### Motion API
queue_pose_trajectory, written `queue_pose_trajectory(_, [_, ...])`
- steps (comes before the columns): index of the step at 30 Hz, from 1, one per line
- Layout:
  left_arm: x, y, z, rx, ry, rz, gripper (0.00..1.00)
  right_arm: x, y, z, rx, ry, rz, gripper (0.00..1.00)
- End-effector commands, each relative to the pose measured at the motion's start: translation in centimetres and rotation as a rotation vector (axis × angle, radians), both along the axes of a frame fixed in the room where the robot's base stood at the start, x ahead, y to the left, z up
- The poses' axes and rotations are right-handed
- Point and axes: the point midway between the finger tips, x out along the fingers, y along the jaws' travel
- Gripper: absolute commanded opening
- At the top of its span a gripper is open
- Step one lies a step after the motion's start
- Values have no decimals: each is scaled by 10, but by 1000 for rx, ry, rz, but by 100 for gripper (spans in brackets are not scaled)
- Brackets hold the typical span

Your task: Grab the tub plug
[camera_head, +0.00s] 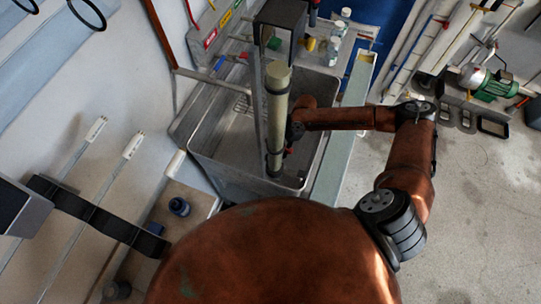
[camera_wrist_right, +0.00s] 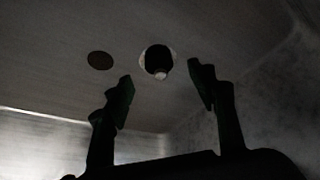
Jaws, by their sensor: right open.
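In the right wrist view, a dark round piece with a pale rim and a small pale tip (camera_wrist_right: 157,58) sits on the grey tub floor. It looks like the plug, but the dim light leaves this unsure. A flat dark brown disc (camera_wrist_right: 100,61), perhaps a drain hole, lies left of it. My right gripper (camera_wrist_right: 162,88) is open and empty, its fingers apart below the pale-rimmed piece in the picture. In the head view my right arm reaches into the metal tub (camera_head: 222,142), and its gripper is hidden. My left gripper is not in view.
A tall beige cylinder (camera_head: 277,120) stands upright over the tub, close to my right arm. Bottles (camera_head: 335,42) stand on the ledge behind. The tub walls surround my right gripper. A green motor (camera_head: 490,84) is at the far right.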

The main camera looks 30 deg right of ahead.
Motion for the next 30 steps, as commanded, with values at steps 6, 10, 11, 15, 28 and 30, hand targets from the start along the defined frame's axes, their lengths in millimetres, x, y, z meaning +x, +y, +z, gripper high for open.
queue_pose_trajectory(6, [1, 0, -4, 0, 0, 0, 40, 3, 16, -17, 1, -1, 2, 52])
queue_pose_trajectory(10, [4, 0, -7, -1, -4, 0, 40, 3, 26, -35, 0, 1, 0, 52])
queue_pose_trajectory(11, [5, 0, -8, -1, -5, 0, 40, 3, 27, -39, 0, 0, 0, 52])
queue_pose_trajectory(15, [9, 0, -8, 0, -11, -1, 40, 4, 29, -45, -1, -2, -1, 52])
queue_pose_trajectory(28, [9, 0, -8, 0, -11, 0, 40, 3, 28, -44, 0, -2, -2, 33])
queue_pose_trajectory(30, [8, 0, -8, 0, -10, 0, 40, 3, 28, -44, 0, -2, -2, 28])
